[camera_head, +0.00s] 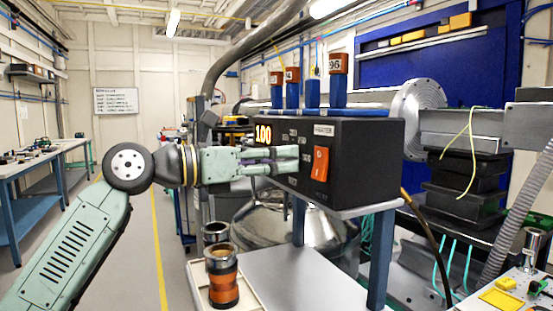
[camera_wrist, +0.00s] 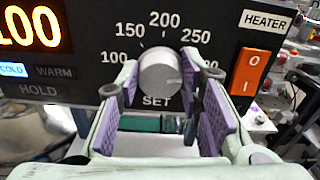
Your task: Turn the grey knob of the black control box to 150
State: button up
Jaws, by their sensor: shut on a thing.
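The black control box (camera_head: 350,160) stands on a grey shelf, its dial face turned towards my arm. In the wrist view its grey knob (camera_wrist: 160,74) sits above the word SET, inside a scale with 100, 150, 200 and 250 readable. A light mark on the knob points right and slightly down. The orange display (camera_wrist: 32,27) reads 100, partly cut off. The COLD lamp (camera_wrist: 13,69) is lit; WARM and HOLD are dark. My gripper (camera_wrist: 160,66) is shut on the knob, one finger on each side. In the head view my gripper (camera_head: 285,160) hides the knob.
An orange HEATER switch (camera_wrist: 250,72) is right of the knob, close to the right finger. Several blue holders with numbered brown tops (camera_head: 338,80) stand behind the box. Below my gripper, a brown-and-orange jar (camera_head: 222,276) stands in a tray (camera_head: 253,289). The aisle at left is clear.

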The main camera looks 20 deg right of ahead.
jog(key=shift+n, duration=0.4)
jog(key=shift+c, duration=0.4)
jog(key=n+p, duration=0.4)
jog(key=n, duration=0.7)
jog(key=n+p, duration=0.4)
jog(key=n, duration=0.7)
jog(key=shift+w+f+n, duration=0.1)
jog(key=shift+f+n, duration=0.1)
jog(key=shift+n, duration=0.2)
jog(key=o, duration=1.2)
jog(key=shift+c, duration=0.2)
